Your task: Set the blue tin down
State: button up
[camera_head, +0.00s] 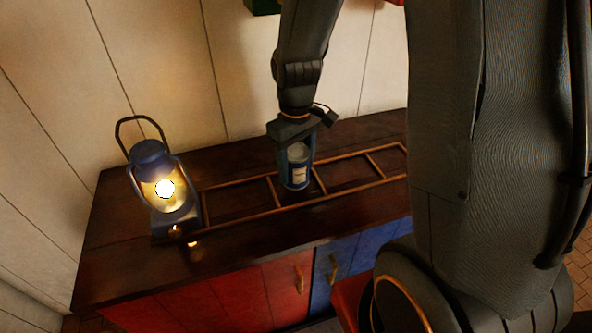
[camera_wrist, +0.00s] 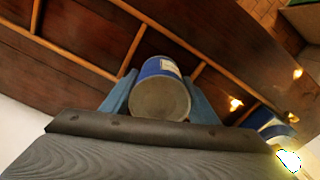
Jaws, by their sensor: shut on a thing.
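The blue tin (camera_head: 298,175), with a pale label and a grey end, is upright between the fingers of my gripper (camera_head: 296,160). In the wrist view the tin (camera_wrist: 160,97) shows its round grey end, with a blue finger of my gripper (camera_wrist: 160,100) on each side. The tin is over the middle of a low wooden frame (camera_head: 235,187) on the dark counter, between two of its crossbars. I cannot tell whether its base touches the counter.
A lit blue lantern (camera_head: 152,150) stands on the counter left of the frame; it also shows in the wrist view (camera_wrist: 273,126). The dark counter (camera_head: 125,240) is bare at the front left. Red and blue cupboard doors (camera_head: 235,300) are below. A plank wall (camera_head: 170,60) stands behind.

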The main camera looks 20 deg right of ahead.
jog(key=shift+f, duration=1)
jog(key=shift+f, duration=0.15)
jog(key=o, duration=1.4)
